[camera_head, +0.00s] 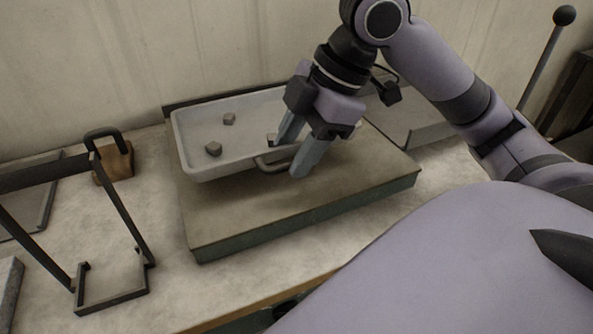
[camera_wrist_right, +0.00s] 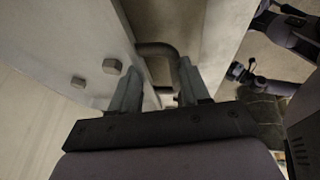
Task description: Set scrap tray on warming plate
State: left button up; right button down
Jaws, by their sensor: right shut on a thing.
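The scrap tray (camera_head: 190,165) is a shallow pale grey tray with a bar handle (camera_head: 268,166) on its front side and a few small grey lumps inside. It lies over the back part of the warming plate (camera_head: 235,220), a broad flat slab with a greenish side. I cannot tell whether its whole base touches the plate. My right gripper (camera_head: 296,152) is shut on the scrap tray at its front handle side. In the right wrist view, the fingers (camera_wrist_right: 157,90) straddle the handle end (camera_wrist_right: 160,48); the exact contact is hidden. My left gripper is not in view.
A dark metal frame (camera_head: 122,210) and a brown block with a black handle (camera_head: 115,163) stand left of the plate. A grey box (camera_head: 405,122) is behind right. The wall is close behind the tray. Bare counter (camera_head: 165,290) lies in front.

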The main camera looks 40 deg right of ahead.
jog(key=shift+f+b, duration=0.8)
jog(key=shift+f, duration=1.2)
jog(key=c, duration=0.5)
grip_release()
jog(key=shift+r, duration=0.1)
jog(key=shift+s+d+r, duration=0.1)
jog(key=shift+d+r, duration=0.05)
jog(key=shift+r, duration=0.15)
jog(key=p+v, duration=0.3)
jog(key=v, duration=0.8)
jog(key=shift+r, duration=0.1)
